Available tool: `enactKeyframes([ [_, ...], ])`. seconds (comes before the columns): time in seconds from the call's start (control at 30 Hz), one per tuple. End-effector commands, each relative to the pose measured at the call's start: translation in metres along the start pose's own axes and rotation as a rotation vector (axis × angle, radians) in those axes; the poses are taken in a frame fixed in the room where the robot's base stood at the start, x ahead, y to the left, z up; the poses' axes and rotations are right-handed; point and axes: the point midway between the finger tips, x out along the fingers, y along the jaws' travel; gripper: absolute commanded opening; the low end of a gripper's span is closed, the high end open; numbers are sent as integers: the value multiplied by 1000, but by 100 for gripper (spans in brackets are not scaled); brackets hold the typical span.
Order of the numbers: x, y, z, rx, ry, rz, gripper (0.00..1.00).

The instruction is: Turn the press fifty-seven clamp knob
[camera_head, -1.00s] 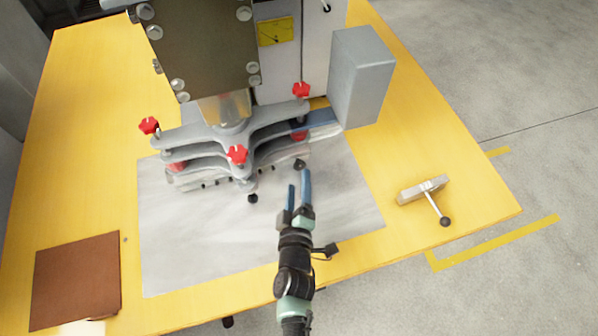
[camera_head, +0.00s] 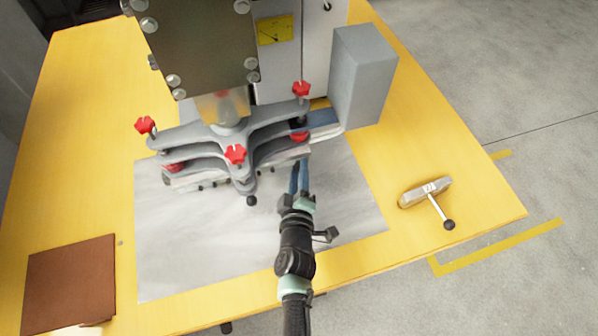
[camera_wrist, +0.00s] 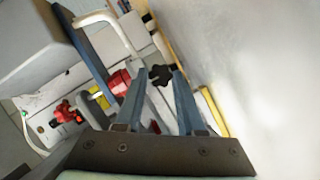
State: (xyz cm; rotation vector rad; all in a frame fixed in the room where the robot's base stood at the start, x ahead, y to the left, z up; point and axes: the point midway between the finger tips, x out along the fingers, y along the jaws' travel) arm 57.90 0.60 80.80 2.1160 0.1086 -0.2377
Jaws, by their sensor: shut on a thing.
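The press (camera_head: 228,140) stands on the table, with grey three-armed plates and red star knobs. My gripper (camera_head: 300,164) reaches in from below to the press's front right edge. In the wrist view its blue fingers (camera_wrist: 160,80) are shut on a small black lobed clamp knob (camera_wrist: 161,74), near the tips. In the head view the fingers hide this knob. Another black knob (camera_head: 252,201) hangs at the front of the press, apart from my gripper. No press number is readable.
A grey box (camera_head: 362,75) stands right of the press. A loose metal block with a black-ended handle (camera_head: 428,192) lies on the yellow table (camera_head: 480,200) at the right. A brown sheet (camera_head: 70,285) lies at the left. The grey mat (camera_head: 195,245) is mostly clear.

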Motion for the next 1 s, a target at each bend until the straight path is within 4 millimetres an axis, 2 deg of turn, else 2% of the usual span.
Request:
enactKeyframes([
  [0.03,0,0,0,0,0,0,4],
  [0.07,0,0,0,0,0,0,0],
  [1.0,0,2,2,109,-2,-44,0],
])
